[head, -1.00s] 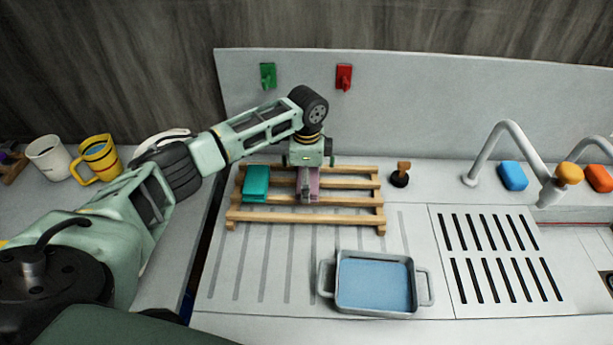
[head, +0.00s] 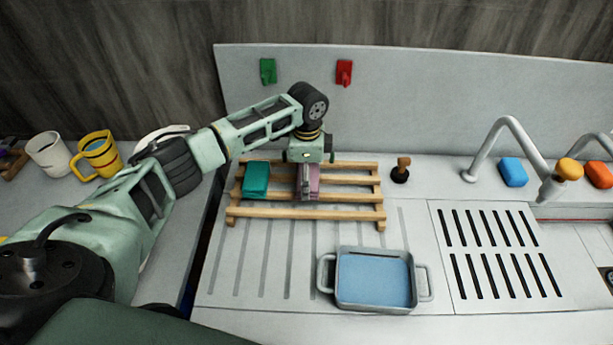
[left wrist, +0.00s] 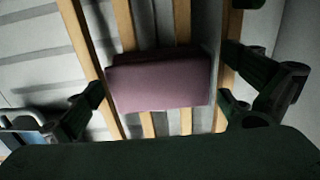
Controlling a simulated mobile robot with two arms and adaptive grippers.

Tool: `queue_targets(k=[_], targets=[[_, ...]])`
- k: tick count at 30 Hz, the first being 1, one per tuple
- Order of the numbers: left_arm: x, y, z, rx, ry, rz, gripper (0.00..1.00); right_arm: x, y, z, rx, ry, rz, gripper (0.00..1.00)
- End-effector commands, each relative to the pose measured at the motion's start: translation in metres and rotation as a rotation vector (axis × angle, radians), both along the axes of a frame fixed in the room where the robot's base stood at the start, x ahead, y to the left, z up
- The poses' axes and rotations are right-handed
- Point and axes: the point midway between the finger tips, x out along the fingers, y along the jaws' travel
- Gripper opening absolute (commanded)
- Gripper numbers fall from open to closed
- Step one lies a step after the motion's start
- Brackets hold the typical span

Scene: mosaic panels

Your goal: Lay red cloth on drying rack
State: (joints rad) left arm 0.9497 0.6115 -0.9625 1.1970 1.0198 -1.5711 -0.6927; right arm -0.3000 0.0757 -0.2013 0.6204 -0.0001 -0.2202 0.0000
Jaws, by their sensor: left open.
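A folded cloth, dull pink in the pictures (head: 315,186), lies on the wooden slatted drying rack (head: 250,214); I take it as the red cloth. In the left wrist view the cloth (left wrist: 160,85) lies across the slats (left wrist: 128,30), with fingers on both sides and gaps between them and the cloth. My left gripper (head: 306,192) points down over the cloth and partly hides it in the head view. It is open. My right gripper is not in view.
A folded teal cloth (head: 256,180) lies left on the rack. A grey pan with blue inside (head: 373,283) stands in front. A black stopper with a wooden knob (head: 401,172) stands right of the rack. Mugs (head: 98,155) stand far left; a faucet (head: 490,143) and sponges are right.

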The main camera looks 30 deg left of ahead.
Motion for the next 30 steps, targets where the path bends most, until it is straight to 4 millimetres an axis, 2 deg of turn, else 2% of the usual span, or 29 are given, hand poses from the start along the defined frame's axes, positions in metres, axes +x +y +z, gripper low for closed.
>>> queue_targets(k=[5, 12, 18, 24, 30], targets=[[0.001, 0.000, 0.024, -0.001, -0.006, 0.000, 1.00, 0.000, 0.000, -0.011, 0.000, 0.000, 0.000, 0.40], [0.001, -0.001, 0.077, -0.001, -0.006, 0.000, 1.00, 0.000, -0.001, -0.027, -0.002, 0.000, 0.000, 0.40], [0.001, -0.001, 0.108, -0.001, -0.004, 0.000, 1.00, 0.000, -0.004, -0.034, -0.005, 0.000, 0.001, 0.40], [0.000, -0.001, 0.120, 0.000, -0.001, 0.000, 1.00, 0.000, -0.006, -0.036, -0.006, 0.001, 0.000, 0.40], [-0.001, -0.001, 0.121, -0.001, 0.000, 0.000, 1.00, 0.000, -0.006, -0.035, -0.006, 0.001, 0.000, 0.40]])
